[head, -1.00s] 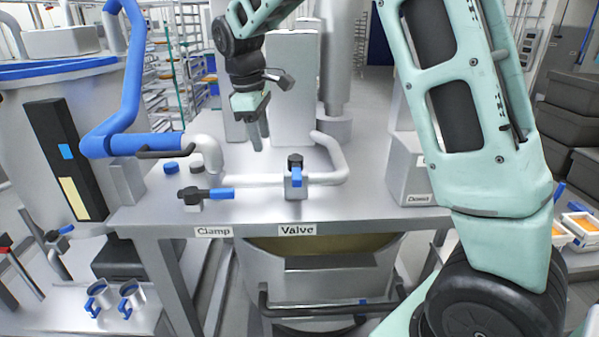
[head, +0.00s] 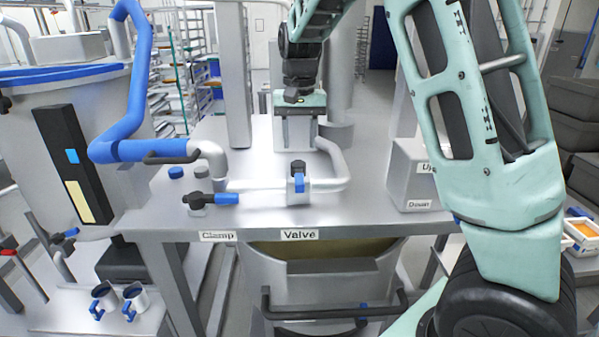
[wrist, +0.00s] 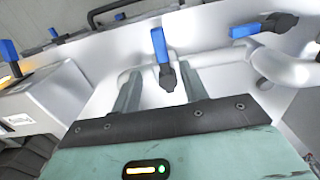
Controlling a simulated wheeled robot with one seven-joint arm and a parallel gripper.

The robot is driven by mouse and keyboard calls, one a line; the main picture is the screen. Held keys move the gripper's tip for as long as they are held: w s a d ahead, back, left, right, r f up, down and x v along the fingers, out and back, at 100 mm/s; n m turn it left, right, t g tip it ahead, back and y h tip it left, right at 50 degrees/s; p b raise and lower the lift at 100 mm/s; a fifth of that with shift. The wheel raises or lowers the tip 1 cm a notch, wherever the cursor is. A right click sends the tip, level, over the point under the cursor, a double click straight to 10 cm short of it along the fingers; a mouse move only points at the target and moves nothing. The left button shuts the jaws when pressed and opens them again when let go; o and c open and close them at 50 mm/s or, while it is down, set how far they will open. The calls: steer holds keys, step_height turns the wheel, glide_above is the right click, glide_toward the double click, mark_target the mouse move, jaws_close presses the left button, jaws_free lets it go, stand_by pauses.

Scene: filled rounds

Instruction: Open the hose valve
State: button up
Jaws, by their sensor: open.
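The hose valve (head: 298,168) sits on a pale pipe on the grey table, behind the "Valve" label (head: 299,234). It has a black hub and a blue handle (head: 299,183) lying crosswise to the pipe, toward the table's front edge. My gripper (head: 299,143) is over the table behind the valve, fingers pointing down, open and empty. In the wrist view the blue handle (wrist: 159,44) and black hub (wrist: 168,79) appear between the two finger lines of my gripper (wrist: 160,68). The fingers look apart from the handle; the exact gap cannot be told.
A clamp with a blue handle (head: 225,198) lies left of the valve, beside a blue hose (head: 135,90). A grey box (head: 408,175) labelled "Down" stands right. A vat with black bars (head: 335,285) is below the table. The table front is clear right of the valve.

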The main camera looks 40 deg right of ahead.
mark_target(300, 179)
step_height(300, 179, down, 10)
steer(key=shift+f+p, duration=0.25)
steer(key=shift+p, duration=0.95)
jaws_close()
